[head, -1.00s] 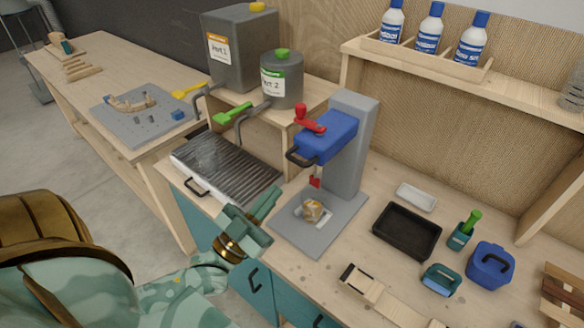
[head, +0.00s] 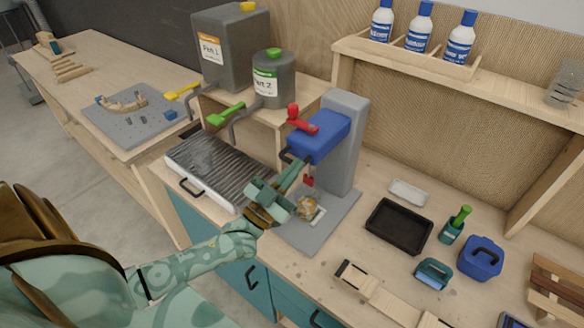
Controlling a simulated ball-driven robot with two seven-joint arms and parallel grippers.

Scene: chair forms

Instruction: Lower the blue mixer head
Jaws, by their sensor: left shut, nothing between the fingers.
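The blue mixer head (head: 320,138) sits on a grey stand (head: 346,130) with a grey base plate (head: 325,222). It has a red lever (head: 301,120) on top, a black handle (head: 291,156) at its front and a red tool (head: 308,179) hanging below. A small pot (head: 308,207) with yellowish-brown contents stands on the base under the head. My left gripper (head: 294,177) is shut and empty. Its tips are just below the black handle in the picture; I cannot tell whether they touch it. My right gripper is not in view.
A ridged metal tray (head: 222,170) lies left of the mixer. Two grey containers, Part 1 (head: 228,55) and Part 2 (head: 272,85), stand behind it.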

